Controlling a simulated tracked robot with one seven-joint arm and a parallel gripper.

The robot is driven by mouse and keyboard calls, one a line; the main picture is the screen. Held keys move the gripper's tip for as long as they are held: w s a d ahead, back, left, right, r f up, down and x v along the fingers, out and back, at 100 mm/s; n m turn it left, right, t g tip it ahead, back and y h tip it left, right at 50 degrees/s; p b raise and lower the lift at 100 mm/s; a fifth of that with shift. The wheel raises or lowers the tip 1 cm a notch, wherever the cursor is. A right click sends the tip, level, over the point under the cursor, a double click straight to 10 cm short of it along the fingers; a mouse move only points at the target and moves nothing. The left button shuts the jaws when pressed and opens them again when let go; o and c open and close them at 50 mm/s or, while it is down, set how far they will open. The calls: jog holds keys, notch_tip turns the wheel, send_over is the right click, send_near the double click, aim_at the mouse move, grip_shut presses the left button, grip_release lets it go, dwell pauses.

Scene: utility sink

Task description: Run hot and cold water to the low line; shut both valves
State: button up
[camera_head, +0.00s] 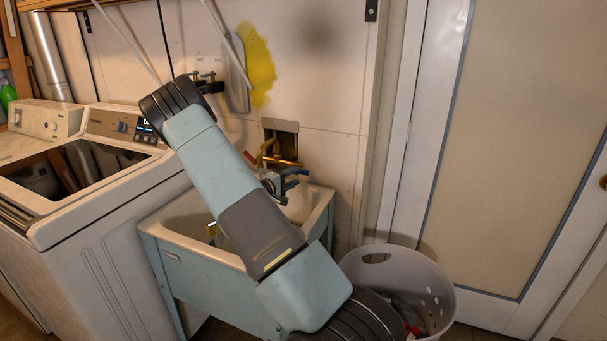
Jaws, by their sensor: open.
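The brass tap (276,158) is mounted on the wall in a recess above the sink. A red handle (250,157) shows at its left and a blue handle (292,183) at its lower right. The utility sink (317,207) has a white basin on a pale blue stand. My arm crosses in front and hides much of the basin. My gripper (272,187) is mostly hidden behind my arm. Its dark end shows close to the blue handle, and I cannot tell whether they touch. The low line, any water and how far the valves are turned cannot be made out.
A washing machine (105,240) with its top open stands left of the sink. A white laundry basket (437,300) stands at the right, near a closed door (530,130). A small yellow and dark object (212,230) shows in the basin.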

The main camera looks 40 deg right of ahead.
aim_at(302, 171)
jog(key=shift+w+d, duration=0.2)
jog(key=shift+d, duration=1.2)
jog(key=shift+w+d, duration=0.2)
jog(key=shift+d, duration=1.2)
jog(key=shift+c, duration=0.5)
grip_shut()
jog(key=n, duration=0.2)
jog(key=r+n+h, duration=0.1)
jog(key=n, duration=0.1)
jog(key=shift+a+h, duration=0.1)
jog(key=shift+h, duration=0.2)
jog(key=shift+w+a+r+n+t+h, duration=0.15)
jog(key=shift+n+t, duration=0.1)
jog(key=shift+n, duration=0.3)
jog(key=shift+d+r+n+t+h, duration=0.1)
jog(key=shift+r+n+t, duration=0.15)
jog(key=shift+n, duration=0.35)
jog(key=shift+w+a+r+n+t+h, duration=0.1)
jog(key=shift+n+t, duration=0.2)
jog(key=shift+n, duration=0.25)
